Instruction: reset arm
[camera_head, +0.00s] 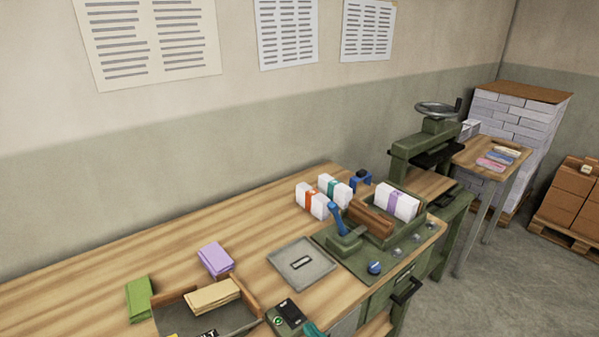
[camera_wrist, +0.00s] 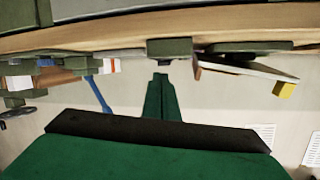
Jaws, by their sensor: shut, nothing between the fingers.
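My gripper (camera_wrist: 161,80) shows in the wrist view as two dark green fingers pressed together, with nothing between them. It points toward the wooden bench edge (camera_wrist: 110,32), which runs across the top of this inverted-looking view. In the head view only a small green piece at the bottom edge may be part of my arm; I cannot tell. No object is in contact with the fingers that I can see.
The wooden bench (camera_head: 95,265) carries a green block (camera_head: 139,299), a purple block (camera_head: 215,259), a tray (camera_head: 172,318) with a tan stack (camera_head: 212,296), a grey plate (camera_head: 302,264) and a green press fixture (camera_head: 340,257) with banded white bundles. Open floor (camera_head: 500,285) lies right.

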